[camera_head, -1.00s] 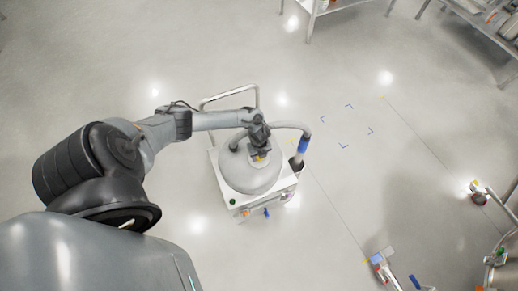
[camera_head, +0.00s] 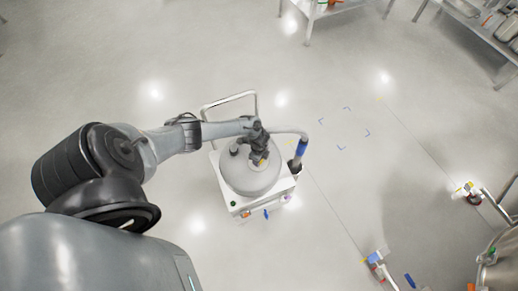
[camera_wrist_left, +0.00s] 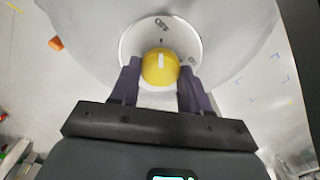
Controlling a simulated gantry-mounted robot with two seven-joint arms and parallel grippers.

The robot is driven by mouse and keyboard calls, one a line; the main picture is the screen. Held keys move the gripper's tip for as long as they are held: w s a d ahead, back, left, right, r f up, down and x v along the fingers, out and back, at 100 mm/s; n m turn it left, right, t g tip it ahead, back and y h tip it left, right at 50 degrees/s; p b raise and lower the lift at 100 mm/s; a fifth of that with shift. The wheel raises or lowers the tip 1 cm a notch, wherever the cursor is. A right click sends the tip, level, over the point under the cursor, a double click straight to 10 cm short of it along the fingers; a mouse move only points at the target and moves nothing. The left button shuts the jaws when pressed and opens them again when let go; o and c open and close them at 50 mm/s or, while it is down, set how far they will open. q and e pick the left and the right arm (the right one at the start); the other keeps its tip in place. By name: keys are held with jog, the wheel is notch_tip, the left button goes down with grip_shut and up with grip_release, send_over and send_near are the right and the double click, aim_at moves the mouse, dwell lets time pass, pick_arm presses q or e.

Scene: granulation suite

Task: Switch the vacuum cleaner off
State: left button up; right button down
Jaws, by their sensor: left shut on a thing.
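The vacuum cleaner (camera_head: 236,182) stands on the floor at the middle of the head view, with a grey domed top on a pale square base. In the left wrist view a round yellow knob (camera_wrist_left: 160,68) with a white line sits in a pale round recess on the dome. The white line points roughly up and down in that view. My left gripper (camera_head: 260,160) is over the front of the dome. In the wrist view its two dark fingers (camera_wrist_left: 155,78) are shut on the knob, one on each side. My right gripper is not in view.
A bent metal handle (camera_head: 229,97) rises behind the vacuum cleaner. A hose with a blue band (camera_head: 301,148) curves down at its right. Blue corner marks (camera_head: 344,128) lie on open floor to the right. Metal racks (camera_head: 480,38) stand at the back right.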

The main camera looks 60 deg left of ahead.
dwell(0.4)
pick_arm(q)
jog(key=o, duration=1.1)
jog(key=shift+c, duration=0.2)
jog(key=shift+r+p, duration=0.35)
jog(key=shift+r, duration=0.25)
notch_tip(320, 180, up, 10)
jog(key=p, duration=0.3)
jog(key=shift+f, duration=0.15)
jog(key=shift+f, duration=0.1)
